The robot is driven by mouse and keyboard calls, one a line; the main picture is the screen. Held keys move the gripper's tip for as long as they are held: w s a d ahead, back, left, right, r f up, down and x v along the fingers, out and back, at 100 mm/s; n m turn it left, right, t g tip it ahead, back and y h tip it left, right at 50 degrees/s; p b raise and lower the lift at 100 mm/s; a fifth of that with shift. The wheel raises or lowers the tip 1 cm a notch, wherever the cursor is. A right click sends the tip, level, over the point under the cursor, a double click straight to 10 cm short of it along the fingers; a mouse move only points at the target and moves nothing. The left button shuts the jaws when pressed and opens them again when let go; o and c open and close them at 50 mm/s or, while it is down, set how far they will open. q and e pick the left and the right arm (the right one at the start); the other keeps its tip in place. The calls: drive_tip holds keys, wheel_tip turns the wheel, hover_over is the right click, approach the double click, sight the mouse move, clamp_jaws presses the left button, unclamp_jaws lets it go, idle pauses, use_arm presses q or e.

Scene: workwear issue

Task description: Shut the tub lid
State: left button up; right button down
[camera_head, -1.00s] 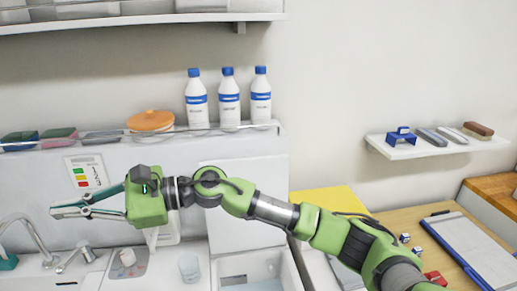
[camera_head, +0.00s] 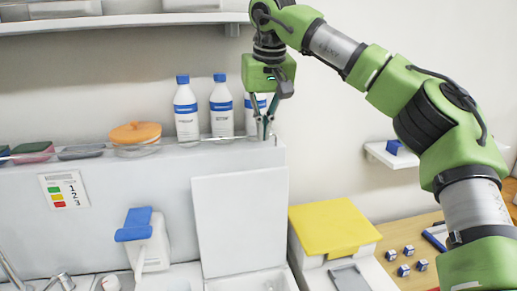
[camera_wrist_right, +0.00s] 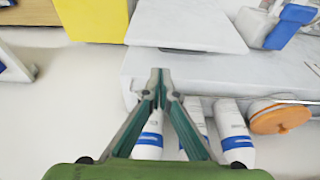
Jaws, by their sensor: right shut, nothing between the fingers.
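The tub lid (camera_head: 240,220) is a flat white panel standing upright, open, at the back of the white tub (camera_head: 250,284). Only the top of the tub shows at the bottom edge of the head view. The lid also shows in the right wrist view (camera_wrist_right: 187,24), beyond the fingertips. My right gripper (camera_head: 265,137) points down above and behind the lid's top right corner, in front of the rightmost bottle. It is shut and empty, apart from the lid. In the wrist view its fingertips (camera_wrist_right: 163,75) meet. My left gripper is out of view.
White bottles with blue caps (camera_head: 186,110) stand on the ledge behind the lid, with an orange lidded dish (camera_head: 135,133) to their left. A blue-topped white dispenser (camera_head: 147,240) stands left of the lid. A yellow-topped box (camera_head: 332,229) stands to its right.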

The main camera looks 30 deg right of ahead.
drive_tip(key=p+x, duration=0.2)
drive_tip(key=x, duration=0.6)
drive_tip(key=shift+w+f, duration=0.15)
drive_tip(key=shift+w+a+f, duration=0.15)
drive_tip(key=shift+f, duration=0.45)
